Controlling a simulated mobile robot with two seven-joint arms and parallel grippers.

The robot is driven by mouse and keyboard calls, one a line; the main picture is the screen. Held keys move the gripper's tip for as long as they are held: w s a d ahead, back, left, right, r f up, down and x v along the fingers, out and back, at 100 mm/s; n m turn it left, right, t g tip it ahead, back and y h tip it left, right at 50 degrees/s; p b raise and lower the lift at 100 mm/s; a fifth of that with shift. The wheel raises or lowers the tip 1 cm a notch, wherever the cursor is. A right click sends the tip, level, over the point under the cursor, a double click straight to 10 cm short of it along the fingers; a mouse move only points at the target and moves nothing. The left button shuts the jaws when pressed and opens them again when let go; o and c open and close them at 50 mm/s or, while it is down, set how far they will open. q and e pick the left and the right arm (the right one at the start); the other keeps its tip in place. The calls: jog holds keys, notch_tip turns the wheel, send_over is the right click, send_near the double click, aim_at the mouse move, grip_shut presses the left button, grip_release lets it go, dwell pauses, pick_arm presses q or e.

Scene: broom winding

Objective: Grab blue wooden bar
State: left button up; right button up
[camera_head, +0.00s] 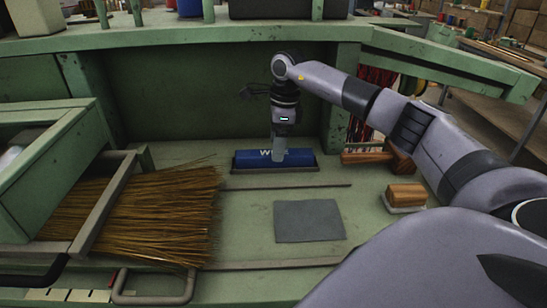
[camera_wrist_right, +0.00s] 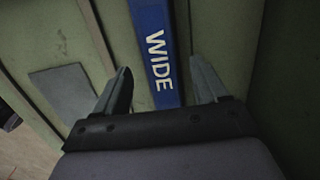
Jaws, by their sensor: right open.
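The blue wooden bar (camera_head: 248,157) lies along the foot of the back panel of the green workbench, with white lettering partly hidden behind my right gripper (camera_head: 279,153). In the right wrist view, the blue bar (camera_wrist_right: 154,45) reads "WIDE" and lies between the two fingers of my right gripper (camera_wrist_right: 161,72). The fingers are open, with a gap visible on each side of the bar. My left gripper is not in view.
A bundle of straw bristles (camera_head: 150,210) lies at the left. A grey flat plate (camera_head: 309,221) lies in front of the bar. A wooden-handled tool (camera_head: 371,157) and a wooden block brush (camera_head: 406,195) lie at the right. The bench's back panel (camera_head: 200,95) rises close behind the bar.

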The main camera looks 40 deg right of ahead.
jog(key=shift+w+a+f, duration=0.15)
jog(key=shift+f, duration=1.25)
jog(key=c, duration=1.2)
jog(key=shift+c, duration=0.5)
jog(key=shift+r, duration=0.15)
